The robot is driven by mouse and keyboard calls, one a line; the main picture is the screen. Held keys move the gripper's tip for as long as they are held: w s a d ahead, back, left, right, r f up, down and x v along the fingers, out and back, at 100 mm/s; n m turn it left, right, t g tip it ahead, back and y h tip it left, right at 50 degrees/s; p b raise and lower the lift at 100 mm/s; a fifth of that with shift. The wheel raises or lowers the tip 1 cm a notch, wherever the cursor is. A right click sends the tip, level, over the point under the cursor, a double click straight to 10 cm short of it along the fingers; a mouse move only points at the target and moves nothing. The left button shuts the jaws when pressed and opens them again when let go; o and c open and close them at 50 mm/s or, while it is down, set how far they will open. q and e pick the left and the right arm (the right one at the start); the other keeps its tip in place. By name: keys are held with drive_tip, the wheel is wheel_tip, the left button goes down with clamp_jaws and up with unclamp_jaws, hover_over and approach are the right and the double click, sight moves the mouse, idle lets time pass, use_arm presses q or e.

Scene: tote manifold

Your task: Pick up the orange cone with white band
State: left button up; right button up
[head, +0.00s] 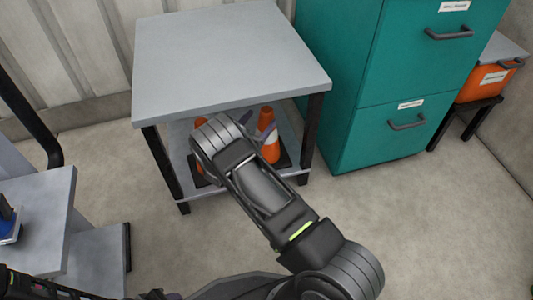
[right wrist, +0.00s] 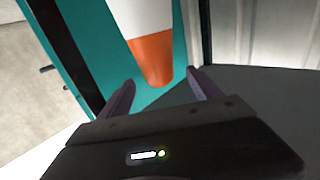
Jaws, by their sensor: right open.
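The orange cone with white band (head: 270,150) stands upright on the lower shelf of a grey table, the right one of two cones there. In the right wrist view, its orange tip (right wrist: 153,62) and white band show close up, with the tip lying between the lines of my two fingers. My right gripper (head: 257,126) is open beside the upper part of this cone, with one dark purple finger in front of it. I cannot tell whether the fingers touch it. Its fingers also show in the right wrist view (right wrist: 160,78).
A second orange cone (head: 200,124) stands left on the shelf, mostly hidden by my right arm. The grey tabletop (head: 230,60) overhangs the shelf, with dark legs at its corners. A teal cabinet (head: 345,125) stands close on the right. Open floor lies in front.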

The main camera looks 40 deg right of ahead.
sight(269, 110)
drive_tip(key=shift+b+x, duration=0.4)
drive_tip(key=shift+x, duration=0.5)
drive_tip(key=shift+w+d, duration=0.15)
drive_tip(key=shift+d, duration=0.2)
drive_tip(key=shift+d, duration=0.1)
drive_tip(key=shift+w+d+f+b, duration=0.1)
drive_tip(key=shift+w+d+b, duration=0.05)
drive_tip(key=shift+d+b, duration=0.2)
drive_tip(key=b+x, duration=0.2)
drive_tip(key=x, duration=0.1)
drive_tip(key=shift+d, duration=0.2)
drive_tip(key=shift+w+d, duration=0.3)
drive_tip(key=shift+d, duration=0.1)
drive_tip(key=shift+c, duration=0.4)
clamp_jaws()
